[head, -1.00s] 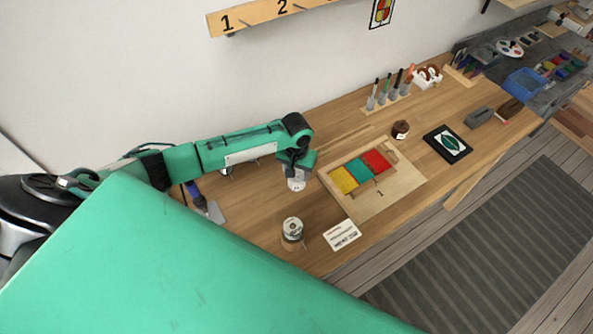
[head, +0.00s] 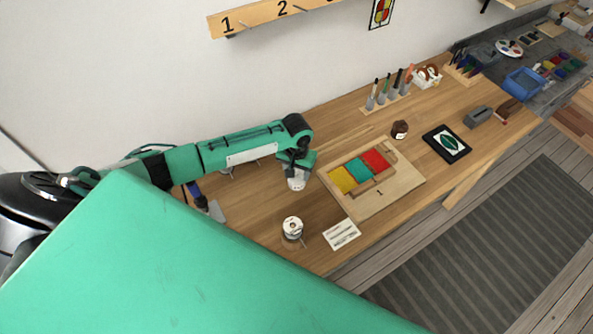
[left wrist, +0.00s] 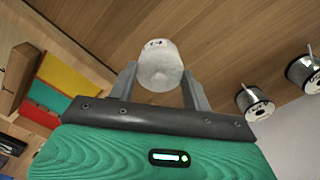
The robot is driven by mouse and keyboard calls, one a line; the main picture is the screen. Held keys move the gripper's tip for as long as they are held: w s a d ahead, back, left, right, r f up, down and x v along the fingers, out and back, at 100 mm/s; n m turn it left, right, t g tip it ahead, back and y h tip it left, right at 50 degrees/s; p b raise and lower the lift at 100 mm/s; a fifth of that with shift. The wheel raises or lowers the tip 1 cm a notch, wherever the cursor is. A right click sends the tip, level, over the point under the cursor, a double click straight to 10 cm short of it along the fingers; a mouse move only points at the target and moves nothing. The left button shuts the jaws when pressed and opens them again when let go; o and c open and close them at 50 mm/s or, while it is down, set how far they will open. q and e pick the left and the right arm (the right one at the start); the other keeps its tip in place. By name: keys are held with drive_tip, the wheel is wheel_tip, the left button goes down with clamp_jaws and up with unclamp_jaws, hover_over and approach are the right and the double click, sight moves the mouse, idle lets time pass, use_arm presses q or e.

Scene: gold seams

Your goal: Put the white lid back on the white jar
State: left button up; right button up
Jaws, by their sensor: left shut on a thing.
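My left gripper (head: 297,170) points down over the wooden bench, left of the colored tray. Its fingers (left wrist: 160,88) are shut on a pale, round white piece, which I take to be the white lid (left wrist: 160,76). A white cylinder with small dark marking, the white jar (left wrist: 155,48), shows directly beyond it in the left wrist view. In the head view the white jar (head: 296,184) shows just below the fingers. Lid and jar look in line, but I cannot tell whether the lid is seated. My right gripper is out of view.
A wooden board with yellow, teal and red blocks (head: 341,180) lies right of the gripper. A round spool-like container (head: 292,228) and a white card (head: 341,234) stand nearer the front edge. Two silver spools (left wrist: 255,103) show in the wrist view.

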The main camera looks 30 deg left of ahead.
use_arm(q)
drive_tip(key=shift+f+p, duration=0.15)
drive_tip(key=shift+p, duration=0.15)
drive_tip(key=o, duration=1.5)
wheel_tip(320, 180, up, 2)
drive_tip(key=p, duration=0.2)
drive_tip(key=shift+r+p, duration=0.25)
drive_tip(key=shift+p, duration=0.15)
drive_tip(key=shift+r+p, duration=0.85)
drive_tip(key=shift+r, duration=1.35)
